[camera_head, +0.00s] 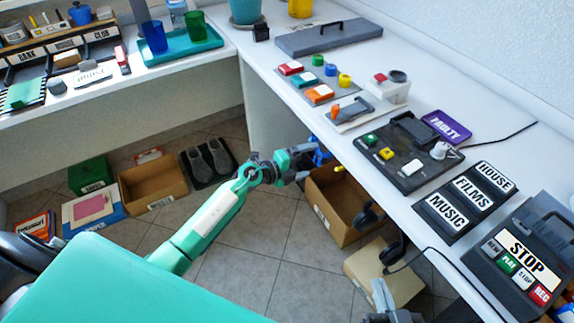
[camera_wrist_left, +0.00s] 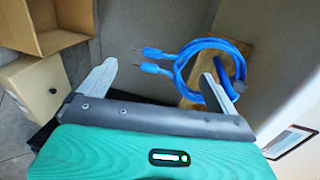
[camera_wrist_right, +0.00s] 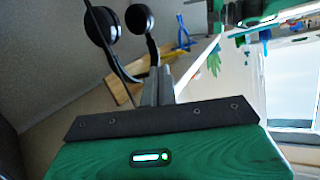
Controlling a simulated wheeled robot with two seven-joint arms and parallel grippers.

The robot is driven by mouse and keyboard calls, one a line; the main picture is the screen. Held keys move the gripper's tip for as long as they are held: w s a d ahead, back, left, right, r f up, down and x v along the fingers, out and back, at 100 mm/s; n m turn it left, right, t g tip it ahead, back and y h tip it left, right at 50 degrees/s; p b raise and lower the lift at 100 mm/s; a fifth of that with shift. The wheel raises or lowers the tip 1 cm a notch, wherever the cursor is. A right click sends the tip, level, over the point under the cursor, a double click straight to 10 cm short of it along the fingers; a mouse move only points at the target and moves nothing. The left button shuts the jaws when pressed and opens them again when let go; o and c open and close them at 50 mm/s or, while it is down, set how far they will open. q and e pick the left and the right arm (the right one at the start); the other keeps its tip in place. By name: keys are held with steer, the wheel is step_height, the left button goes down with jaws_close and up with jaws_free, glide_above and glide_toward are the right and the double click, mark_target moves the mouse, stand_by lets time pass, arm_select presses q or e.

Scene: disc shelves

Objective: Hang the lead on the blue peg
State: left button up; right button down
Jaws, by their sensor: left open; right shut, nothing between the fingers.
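The lead is a blue coiled cable with two plugs. It shows in the left wrist view (camera_wrist_left: 183,72), in front of a wooden rail (camera_wrist_left: 248,53), and is small in the head view (camera_head: 322,155) and right wrist view (camera_wrist_right: 182,40). My left gripper (camera_head: 303,160) is open at the lead; its right finger overlaps the coil in the left wrist view (camera_wrist_left: 158,82), and I cannot tell whether they touch.
Black headphones (camera_wrist_right: 138,18) hang near the wooden rail, below the white counter (camera_head: 290,75). Cardboard boxes (camera_head: 338,218) stand on the floor beneath. A black cord (camera_wrist_right: 100,32) runs near my right gripper. The tiled floor (camera_head: 255,245) is open around my left arm.

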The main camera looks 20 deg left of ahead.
arm_select(q)
steer(key=p+v, duration=0.2)
steer(key=v, duration=1.1)
arm_select(e)
steer(key=d+g, duration=0.1)
steer(key=d+f+g+h, duration=0.1)
steer(key=s+d+g, duration=0.1)
steer(key=shift+d+f+h, duration=0.2)
steer(key=shift+f+h, duration=0.1)
steer(key=shift+h, duration=0.1)
arm_select(q)
steer(key=shift+d, duration=0.1)
